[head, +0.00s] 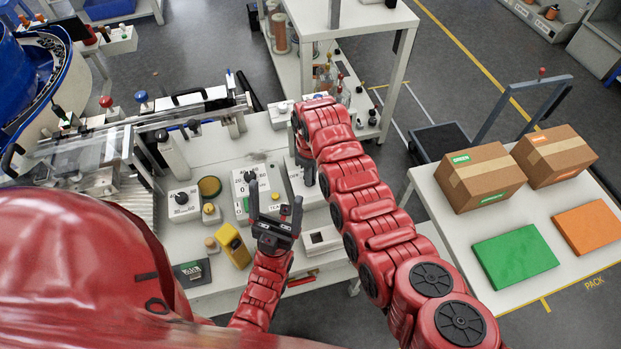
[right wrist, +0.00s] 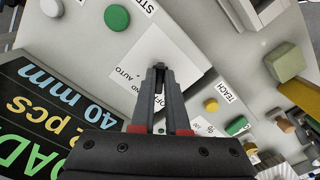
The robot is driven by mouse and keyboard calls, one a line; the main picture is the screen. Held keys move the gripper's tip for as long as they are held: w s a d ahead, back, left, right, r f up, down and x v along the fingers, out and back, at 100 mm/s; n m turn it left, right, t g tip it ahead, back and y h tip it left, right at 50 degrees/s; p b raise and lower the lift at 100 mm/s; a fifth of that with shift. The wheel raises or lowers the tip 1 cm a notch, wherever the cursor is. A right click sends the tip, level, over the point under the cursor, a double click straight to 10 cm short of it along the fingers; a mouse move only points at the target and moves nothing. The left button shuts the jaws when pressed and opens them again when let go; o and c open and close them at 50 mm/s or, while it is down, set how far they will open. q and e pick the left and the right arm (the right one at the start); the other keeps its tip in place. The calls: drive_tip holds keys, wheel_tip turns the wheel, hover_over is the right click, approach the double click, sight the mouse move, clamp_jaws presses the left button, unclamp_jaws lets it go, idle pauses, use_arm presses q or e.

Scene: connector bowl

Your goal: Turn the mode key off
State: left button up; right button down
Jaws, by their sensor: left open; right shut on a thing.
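The mode key (right wrist: 159,67) is a small dark piece on a pale switch plate (right wrist: 133,62) with markings including AUTO and a partly covered OF. My right gripper (right wrist: 160,75) is shut on the key, and its fingers hide most of it and part of the lettering. I cannot tell the key's exact angle. In the head view, my right gripper (head: 306,172) points down at a grey-white control box (head: 312,192), partly covered by my arm. My left gripper (head: 276,212) is open and empty, above the bench in front of the control boxes.
Nearby are a box with a black dial (head: 183,202), another dial box (head: 243,179), a yellow device (head: 234,246) and a green button (right wrist: 117,18). A yellow button (right wrist: 211,104) lies near a TEACH label. Cartons (head: 480,176) stand on the right table.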

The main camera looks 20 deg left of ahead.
drive_tip(key=shift+n+b, duration=0.3)
drive_tip(key=shift+n, duration=0.3)
drive_tip(key=c, duration=0.9)
unclamp_jaws()
drive_tip(key=shift+a, duration=0.1)
drive_tip(key=shift+w+r, duration=0.1)
drive_tip(key=shift+r, duration=0.05)
